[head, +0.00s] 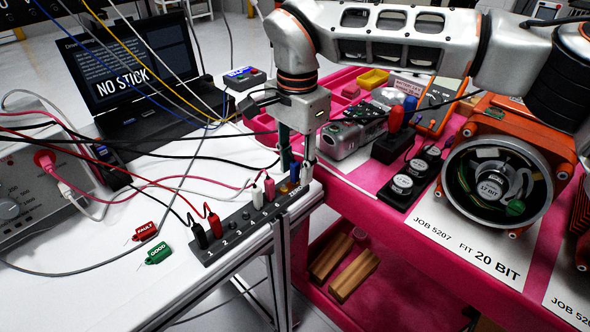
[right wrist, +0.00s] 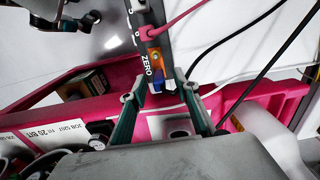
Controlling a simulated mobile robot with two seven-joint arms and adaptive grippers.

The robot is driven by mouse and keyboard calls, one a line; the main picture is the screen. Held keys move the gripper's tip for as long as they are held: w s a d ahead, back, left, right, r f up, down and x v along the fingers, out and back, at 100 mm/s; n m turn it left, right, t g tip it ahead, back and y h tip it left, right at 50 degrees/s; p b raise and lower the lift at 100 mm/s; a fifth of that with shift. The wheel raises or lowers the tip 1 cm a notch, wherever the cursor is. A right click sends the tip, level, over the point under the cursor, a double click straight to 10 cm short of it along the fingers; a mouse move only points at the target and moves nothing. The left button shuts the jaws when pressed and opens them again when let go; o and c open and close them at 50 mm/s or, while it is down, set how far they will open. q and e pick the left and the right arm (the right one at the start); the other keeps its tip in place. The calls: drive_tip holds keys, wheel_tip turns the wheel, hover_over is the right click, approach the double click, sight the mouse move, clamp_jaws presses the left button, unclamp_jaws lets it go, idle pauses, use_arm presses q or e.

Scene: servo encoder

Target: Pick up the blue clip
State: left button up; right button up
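The blue clip (head: 294,172) stands at the far end of the dark numbered strip (head: 240,227), beside the orange clip (head: 283,186). In the right wrist view the blue clip (right wrist: 158,74) shows just past the strip's ZERO label, between my finger lines. My right gripper (head: 297,158) reaches down from above at that end of the strip. Its fingers (right wrist: 160,92) are spread apart with nothing gripped between them. Whether either finger touches the clip is unclear. My left gripper is outside the head view; grey and teal parts at the wrist view's upper left may be it, but are cropped.
Pink, white, red and black clips with cables share the strip. Red FAULT (head: 145,231) and green GOOD (head: 158,253) tags lie on the white table. The pink cart (head: 350,200) adjoins it, carrying the orange-framed encoder (head: 493,185). Several loose cables cross near my right gripper.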

drive_tip(key=shift+r, duration=0.2)
drive_tip(key=shift+c, duration=0.5)
clamp_jaws()
